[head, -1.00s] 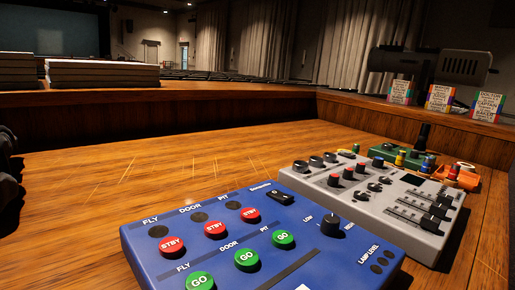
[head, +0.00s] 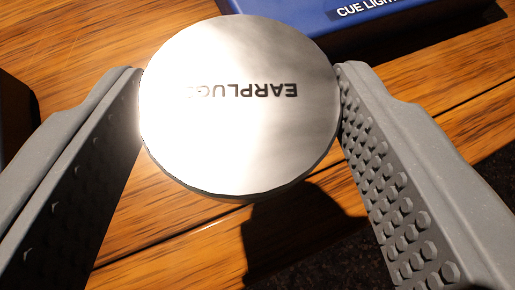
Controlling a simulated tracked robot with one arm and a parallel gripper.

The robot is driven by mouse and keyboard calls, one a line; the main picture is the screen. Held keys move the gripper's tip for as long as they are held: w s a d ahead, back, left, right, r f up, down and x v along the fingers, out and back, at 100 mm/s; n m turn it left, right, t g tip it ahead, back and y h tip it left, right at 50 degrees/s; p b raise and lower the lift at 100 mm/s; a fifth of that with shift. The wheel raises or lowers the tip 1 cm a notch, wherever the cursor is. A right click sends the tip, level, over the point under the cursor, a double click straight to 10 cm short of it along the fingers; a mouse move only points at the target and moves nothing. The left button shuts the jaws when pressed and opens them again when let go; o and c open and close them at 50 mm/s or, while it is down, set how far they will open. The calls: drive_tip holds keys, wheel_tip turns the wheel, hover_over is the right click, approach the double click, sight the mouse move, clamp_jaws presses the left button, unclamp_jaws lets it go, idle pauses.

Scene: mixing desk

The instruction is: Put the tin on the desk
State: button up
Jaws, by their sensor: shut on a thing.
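The tin (head: 238,130) is a round silver disc with "EARPLUGS" printed upside down on its lid. My gripper (head: 240,95) is shut on it, with one grey studded finger touching its left side and the other its right side. The wooden desk (head: 75,50) lies below and behind the tin. A dark shadow falls on the desk just below the tin. Whether the tin touches the desk cannot be told from this view.
A blue box marked "CUE LIGHT" (head: 345,14) stands at the top right, close behind the tin. A dark object edge (head: 12,115) shows at the far left. The desk's front edge runs across the lower right, with dark floor (head: 400,240) beyond it.

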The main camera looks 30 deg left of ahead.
sight(246, 184)
wheel_tip(246, 184, down, 8)
drive_tip(key=shift+r+b, duration=0.1)
drive_tip(key=shift+b, duration=0.75)
drive_tip(key=o, duration=1)
drive_tip(key=p+v, duration=0.1)
drive_tip(key=v, duration=1.1)
drive_tip(key=shift+d+p, duration=0.1)
drive_tip(key=shift+p, duration=0.2)
